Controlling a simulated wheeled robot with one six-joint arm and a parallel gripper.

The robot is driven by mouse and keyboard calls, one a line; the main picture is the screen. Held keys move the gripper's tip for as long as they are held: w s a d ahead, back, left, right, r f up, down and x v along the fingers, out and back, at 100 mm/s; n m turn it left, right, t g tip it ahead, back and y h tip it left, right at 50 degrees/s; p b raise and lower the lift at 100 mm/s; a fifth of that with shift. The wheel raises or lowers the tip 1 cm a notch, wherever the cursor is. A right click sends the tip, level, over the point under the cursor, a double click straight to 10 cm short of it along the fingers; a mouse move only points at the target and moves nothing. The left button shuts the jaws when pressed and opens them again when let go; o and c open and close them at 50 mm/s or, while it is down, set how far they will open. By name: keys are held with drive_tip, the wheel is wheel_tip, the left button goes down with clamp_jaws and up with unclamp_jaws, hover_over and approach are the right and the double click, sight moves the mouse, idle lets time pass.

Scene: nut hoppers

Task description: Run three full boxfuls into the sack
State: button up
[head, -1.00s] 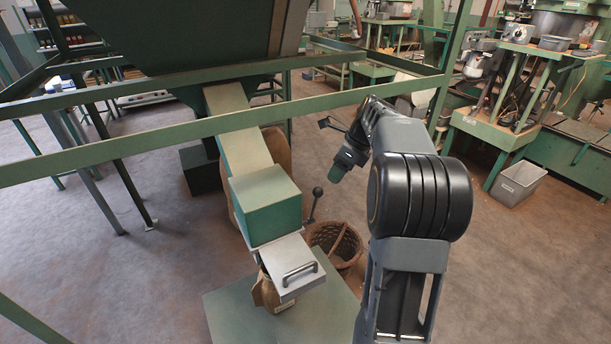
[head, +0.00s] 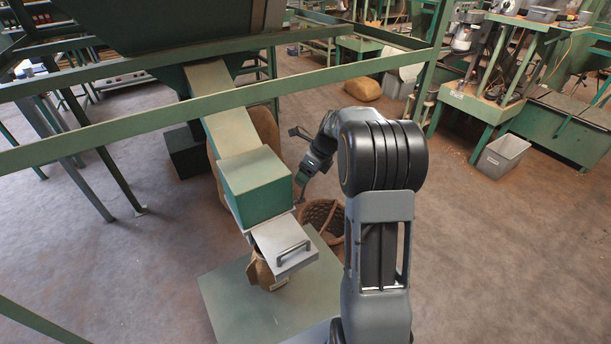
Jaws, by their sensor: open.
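The green measuring box (head: 253,188) sits at the lower end of a sloping pale chute (head: 226,118) that comes down from the dark hopper (head: 165,22). A closed-looking silver flap (head: 284,246) with a bar handle hangs below the box. The brown sack (head: 264,273) stands under it, mostly hidden; its fill cannot be seen. My gripper (head: 304,176) is open, to the right of the box and at the upper part of the lever (head: 299,192). The lever's ball knob is hidden by the gripper. I cannot tell whether the fingers touch it.
A wicker basket (head: 324,219) stands right of the flap. A green rail (head: 205,106) crosses in front of the chute. A green platform (head: 240,310) lies below the sack. A grey bin (head: 502,157) and workbenches stand at the right. The floor at right is open.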

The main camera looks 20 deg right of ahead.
drive_tip(key=shift+a+f, duration=0.1)
drive_tip(key=shift+f, duration=0.25)
clamp_jaws()
idle(0.5)
